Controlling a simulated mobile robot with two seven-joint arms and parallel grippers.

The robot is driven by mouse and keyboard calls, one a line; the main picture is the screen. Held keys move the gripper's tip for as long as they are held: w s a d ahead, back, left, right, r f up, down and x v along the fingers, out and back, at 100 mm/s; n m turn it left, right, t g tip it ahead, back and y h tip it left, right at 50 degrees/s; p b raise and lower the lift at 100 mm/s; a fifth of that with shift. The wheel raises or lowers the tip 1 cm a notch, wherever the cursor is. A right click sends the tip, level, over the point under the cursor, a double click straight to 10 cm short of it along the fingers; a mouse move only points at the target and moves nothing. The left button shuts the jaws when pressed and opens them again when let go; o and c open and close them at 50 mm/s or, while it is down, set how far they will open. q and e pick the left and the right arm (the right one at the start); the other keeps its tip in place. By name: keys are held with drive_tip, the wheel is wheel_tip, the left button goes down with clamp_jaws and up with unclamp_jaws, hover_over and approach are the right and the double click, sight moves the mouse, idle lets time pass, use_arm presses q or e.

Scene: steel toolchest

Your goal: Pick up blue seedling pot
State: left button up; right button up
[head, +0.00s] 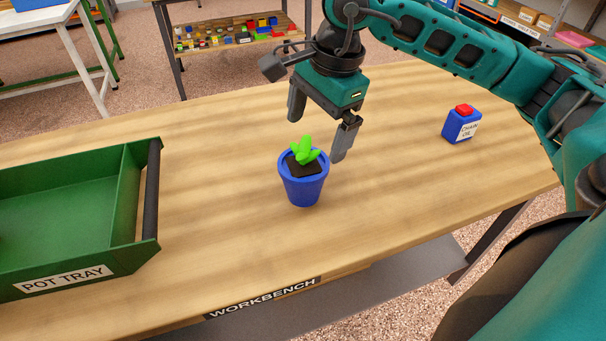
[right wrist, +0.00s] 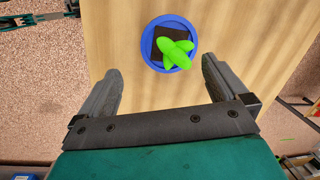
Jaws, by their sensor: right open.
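The blue seedling pot (head: 303,188) stands upright on the workbench, with dark soil and a bright green plant in it. My right gripper (head: 318,138) is open and empty, above and just behind the pot in the head view. In the right wrist view the pot (right wrist: 150,52) lies beyond the fingertips, roughly midway between the two fingers (right wrist: 158,72), and neither finger touches it. My left gripper is not in view.
A green pot tray (head: 125,205) with a black handle sits on the workbench (head: 400,200) at the left. A blue chain oil can (head: 461,125) with a red cap stands at the right. The wood around the pot is clear.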

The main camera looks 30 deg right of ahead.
sight(310, 151)
drive_tip(key=f, duration=0.2)
drive_tip(key=w+f, duration=0.1)
drive_tip(key=f, duration=0.4)
drive_tip(key=shift+w+a+f, duration=0.15)
drive_tip(key=shift+w, duration=0.15)
drive_tip(key=shift+c, duration=0.2)
drive_tip(key=c, duration=1.5)
drive_tip(key=shift+c, duration=0.3)
